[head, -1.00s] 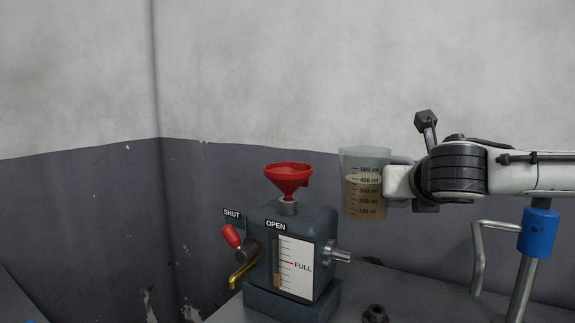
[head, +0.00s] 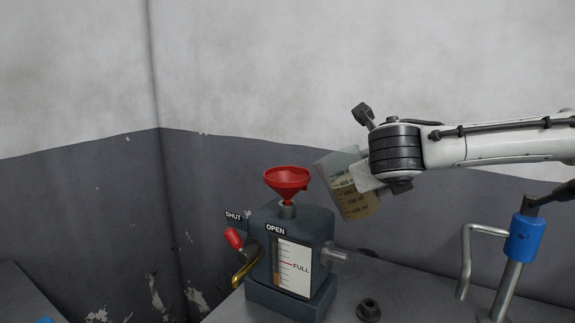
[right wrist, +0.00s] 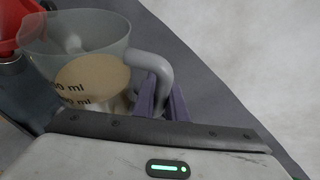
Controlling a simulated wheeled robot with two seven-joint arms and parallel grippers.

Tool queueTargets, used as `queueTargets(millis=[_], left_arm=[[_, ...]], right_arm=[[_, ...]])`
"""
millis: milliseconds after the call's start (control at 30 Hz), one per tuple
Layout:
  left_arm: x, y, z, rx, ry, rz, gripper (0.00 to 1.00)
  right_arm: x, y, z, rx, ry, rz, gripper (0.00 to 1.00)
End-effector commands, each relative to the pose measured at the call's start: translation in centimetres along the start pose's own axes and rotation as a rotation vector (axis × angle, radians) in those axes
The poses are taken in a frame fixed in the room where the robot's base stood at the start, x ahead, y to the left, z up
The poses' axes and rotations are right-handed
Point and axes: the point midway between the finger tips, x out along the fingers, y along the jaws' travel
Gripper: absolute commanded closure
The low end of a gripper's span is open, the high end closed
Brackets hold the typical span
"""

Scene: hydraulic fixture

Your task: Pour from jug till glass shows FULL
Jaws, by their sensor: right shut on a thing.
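The clear measuring jug (head: 352,193) holds tan liquid and tilts left toward the red funnel (head: 287,182). My right gripper (head: 366,176) is shut on the jug's handle; the jug and its handle also show in the right wrist view (right wrist: 85,45). The jug's rim is just right of and a little above the funnel; no stream is visible. The funnel stands on top of the dark reservoir block (head: 305,228). The sight glass (head: 293,268) on its front has a red line marked FULL and a low brownish column below that line. My left gripper is not in view.
A red-handled valve (head: 234,238) with a brass spout (head: 243,272) is on the block's left, by SHUT and OPEN labels. A metal fitting (head: 335,255) sticks out right. A dark cap (head: 369,308) and a blue-collared post (head: 523,238) stand on the bench to the right.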

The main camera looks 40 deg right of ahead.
Motion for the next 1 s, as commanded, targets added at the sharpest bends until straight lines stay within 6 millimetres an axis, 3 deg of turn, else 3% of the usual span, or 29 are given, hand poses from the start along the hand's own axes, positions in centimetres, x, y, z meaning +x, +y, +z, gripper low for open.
queueTargets(millis=[367, 1000], left_arm=[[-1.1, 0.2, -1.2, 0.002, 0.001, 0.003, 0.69], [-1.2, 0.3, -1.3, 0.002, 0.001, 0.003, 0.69]], right_arm=[[-0.9, 0.2, 2.5, -0.130, 0.025, -0.059, 1.00], [-1.2, 0.4, 3.2, -0.180, 0.036, -0.078, 1.00]])
